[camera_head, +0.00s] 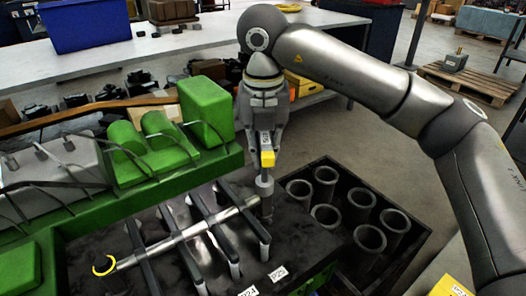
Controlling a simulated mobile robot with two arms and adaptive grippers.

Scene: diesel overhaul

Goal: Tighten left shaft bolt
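My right gripper (264,136), on the arm from the right, points down and appears shut on a bolt tool (266,159) with a yellow band and a grey cylindrical lower part. The tool stands roughly upright over the right end of a bright metal shaft (184,236). Whether its tip is seated on a bolt cannot be told; the tool hides that spot. The shaft lies across the dark engine block (150,217) beneath several dark cross brackets (217,214). A yellow ring (104,265) is at the shaft's left end. My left gripper is not in view.
A green engine part (135,165) with curved pipes rises left of the shaft. A dark crate (417,228) with several grey cylinder sleeves (370,238) stands to the right. Behind are a white bench (185,38), a blue bin (83,24) and a wooden pallet (478,80).

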